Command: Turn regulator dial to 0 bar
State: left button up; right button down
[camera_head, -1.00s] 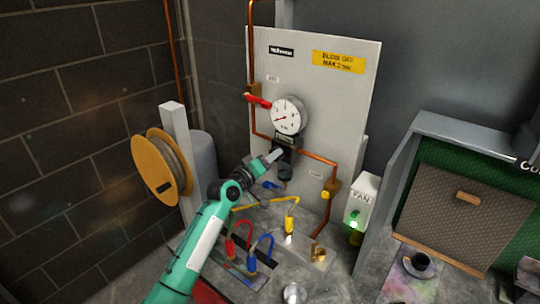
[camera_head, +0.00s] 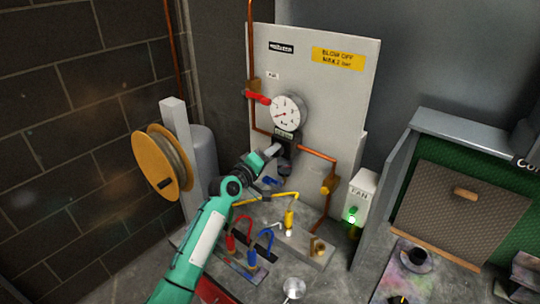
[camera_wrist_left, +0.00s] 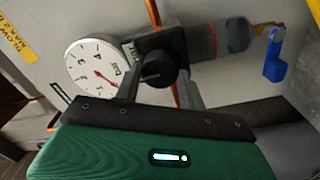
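The regulator's black dial (camera_wrist_left: 157,68) is on the panel below the pressure gauge; it faces the left wrist camera. The white round gauge (camera_head: 287,112) has a red needle, and it also shows in the left wrist view (camera_wrist_left: 94,66). I cannot read its value exactly. My left gripper (camera_head: 272,152) is at the regulator body (camera_head: 286,142). In the left wrist view its two fingers (camera_wrist_left: 161,82) stand on either side of the dial, with a gap seeming to show beside it. Contact is hard to judge. My right gripper is not in view.
A red-handled valve (camera_head: 258,98) and copper pipes (camera_head: 318,154) are fixed to the panel (camera_head: 345,105). Hoses with red, blue and yellow fittings (camera_head: 290,219) lie below. A hose reel (camera_head: 158,165) stands left, a FAN box (camera_head: 362,193) right.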

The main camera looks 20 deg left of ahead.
pick_arm(q)
jog(key=o, duration=0.4)
jog(key=shift+o, duration=0.2)
jog(key=b+v, duration=0.4)
jog(key=v, duration=1)
jog(key=shift+w+a, duration=0.1)
